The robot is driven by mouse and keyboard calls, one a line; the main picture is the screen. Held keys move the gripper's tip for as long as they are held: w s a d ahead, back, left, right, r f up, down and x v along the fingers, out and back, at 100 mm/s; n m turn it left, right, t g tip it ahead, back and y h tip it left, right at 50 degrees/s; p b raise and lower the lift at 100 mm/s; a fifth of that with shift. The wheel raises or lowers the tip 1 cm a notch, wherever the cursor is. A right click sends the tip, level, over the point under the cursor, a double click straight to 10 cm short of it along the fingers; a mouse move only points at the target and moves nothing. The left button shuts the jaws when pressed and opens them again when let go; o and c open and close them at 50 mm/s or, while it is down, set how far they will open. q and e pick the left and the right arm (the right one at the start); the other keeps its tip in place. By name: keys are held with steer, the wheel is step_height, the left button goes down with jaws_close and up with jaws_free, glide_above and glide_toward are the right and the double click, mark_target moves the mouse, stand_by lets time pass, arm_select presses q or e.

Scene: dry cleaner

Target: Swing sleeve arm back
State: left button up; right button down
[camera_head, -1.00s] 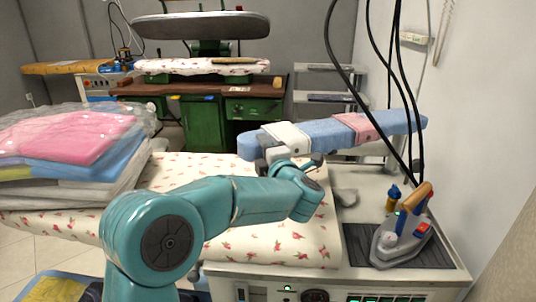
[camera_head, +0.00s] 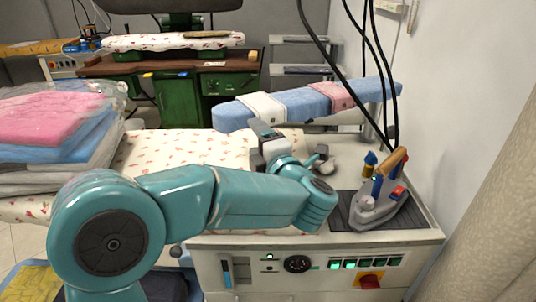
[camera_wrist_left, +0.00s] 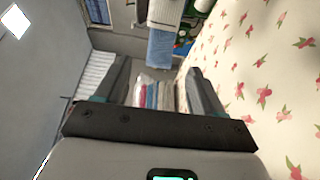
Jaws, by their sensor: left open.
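The sleeve arm (camera_head: 297,103) is a long, narrow, blue padded board with a white band and a pink band. In the head view it extends above the back of the ironing table, its left end nearer me. In the wrist view its blue end (camera_wrist_left: 160,46) and white band show at the top. My left gripper (camera_head: 264,133) is just below and in front of the board, partly hidden by my own wrist. Its two fingers are apart in the wrist view (camera_wrist_left: 160,90), with nothing held between them. My right gripper is not in view.
A floral padded table (camera_head: 160,150) lies under the arm. Bagged folded garments (camera_head: 45,122) are stacked at left. Black cables (camera_head: 340,60) hang near the board's far end.

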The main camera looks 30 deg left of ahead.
arm_select(q)
steer(key=v, duration=0.5)
steer(key=shift+s+d, duration=0.25)
